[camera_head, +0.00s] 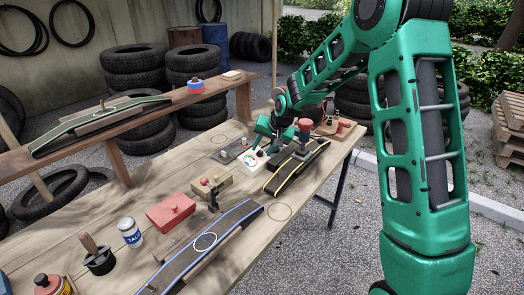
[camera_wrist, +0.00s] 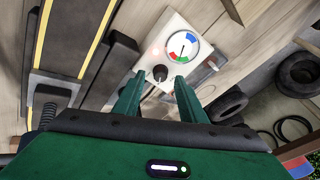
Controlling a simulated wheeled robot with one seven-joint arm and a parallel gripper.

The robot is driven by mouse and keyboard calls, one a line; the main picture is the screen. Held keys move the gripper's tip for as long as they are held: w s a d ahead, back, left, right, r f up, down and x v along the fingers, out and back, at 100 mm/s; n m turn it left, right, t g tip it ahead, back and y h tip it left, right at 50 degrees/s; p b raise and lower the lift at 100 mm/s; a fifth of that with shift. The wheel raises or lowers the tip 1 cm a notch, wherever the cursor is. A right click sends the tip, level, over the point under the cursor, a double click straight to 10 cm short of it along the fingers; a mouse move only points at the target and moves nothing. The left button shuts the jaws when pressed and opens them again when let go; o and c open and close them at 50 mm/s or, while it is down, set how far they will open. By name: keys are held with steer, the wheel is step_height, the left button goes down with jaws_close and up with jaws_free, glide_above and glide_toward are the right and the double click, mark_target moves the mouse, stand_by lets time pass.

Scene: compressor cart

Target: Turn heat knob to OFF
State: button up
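A white control box (camera_wrist: 170,28) lies on the table in the wrist view, with a round gauge (camera_wrist: 183,45) banded red, green and blue. A small red light shows beside the gauge. A black heat knob (camera_wrist: 160,73) with a pale mark sits at the box's near edge. My gripper (camera_wrist: 160,78) is open, its two green fingers apart on either side of the knob; I cannot tell whether they touch it. In the head view my gripper (camera_head: 257,149) is low over the white box (camera_head: 250,161), and the knob is too small to make out.
A yellow-edged black ramp (camera_head: 296,168) stands right beside the box. A dark plate (camera_head: 232,150) lies behind it, and a tan block (camera_head: 212,184) and a red box (camera_head: 171,212) are to the left. A raised wooden shelf (camera_head: 150,109) runs along the back.

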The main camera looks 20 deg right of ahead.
steer(key=shift+w+a+f, duration=0.1)
steer(key=shift+w+f, duration=0.15)
steer(key=shift+f, duration=0.2)
jaws_close()
steer(key=shift+n, duration=0.3)
steer(key=n, duration=0.5)
steer(key=shift+n+y, duration=0.3)
steer(key=shift+y, duration=0.1)
steer(key=n+y, duration=0.1)
steer(key=n, duration=0.5)
